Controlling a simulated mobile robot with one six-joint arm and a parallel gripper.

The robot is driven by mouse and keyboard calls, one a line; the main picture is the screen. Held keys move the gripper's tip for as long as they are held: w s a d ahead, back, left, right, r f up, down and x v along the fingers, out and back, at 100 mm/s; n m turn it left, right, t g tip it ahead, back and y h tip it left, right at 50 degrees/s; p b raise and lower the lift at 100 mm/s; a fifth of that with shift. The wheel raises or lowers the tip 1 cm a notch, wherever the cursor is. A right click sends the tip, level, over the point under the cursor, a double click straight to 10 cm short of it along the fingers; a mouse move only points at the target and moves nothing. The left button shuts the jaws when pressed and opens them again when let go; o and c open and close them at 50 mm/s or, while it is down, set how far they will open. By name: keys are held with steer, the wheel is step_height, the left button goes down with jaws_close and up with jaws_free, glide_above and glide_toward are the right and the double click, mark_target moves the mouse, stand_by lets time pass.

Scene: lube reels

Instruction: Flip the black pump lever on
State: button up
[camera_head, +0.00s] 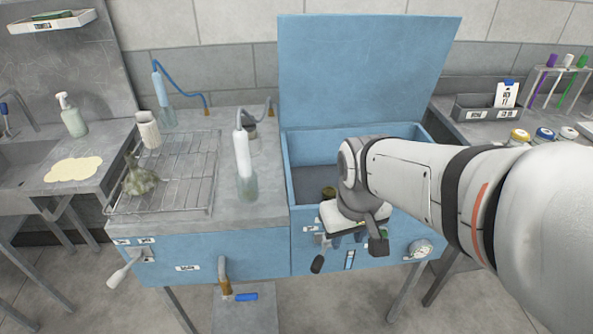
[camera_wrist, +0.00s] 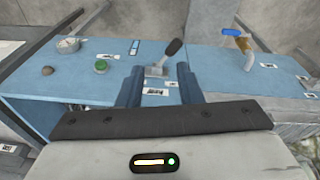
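The black pump lever (camera_head: 317,264) is on the front of the blue tank (camera_head: 300,241), low and left of my gripper. In the wrist view the black handle (camera_wrist: 174,47) sticks out at a slant from a metal bracket (camera_wrist: 155,71). My gripper (camera_head: 350,239) is in front of the tank panel, pointing down at it. In the wrist view its two dark blue fingers (camera_wrist: 160,72) are apart, with the bracket seen between them and the handle beyond the right fingertip. I cannot tell whether a finger touches the lever. My arm hides part of the panel.
The tank's lid (camera_head: 365,70) stands raised.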

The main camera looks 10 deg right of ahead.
steer(key=w+a+n+p, duration=0.1)
steer(key=w, duration=0.1)
steer(key=w+a+f+n+g+p, duration=0.1)
steer(key=w+n+p, duration=0.1)
steer(key=w+a+f+n+p, duration=0.1)
steer(key=w+n, duration=0.1)
steer(key=w, duration=0.1)
steer(key=shift+f+g+h, duration=0.1)
steer(key=shift+g+h, duration=0.3)
jaws_close()
steer(key=w+a+f+n+g+h+p, duration=0.1)
steer(key=w+a+f+n+p, duration=0.3)
steer(key=f+n, duration=0.1)
steer(key=shift+f, duration=0.8)
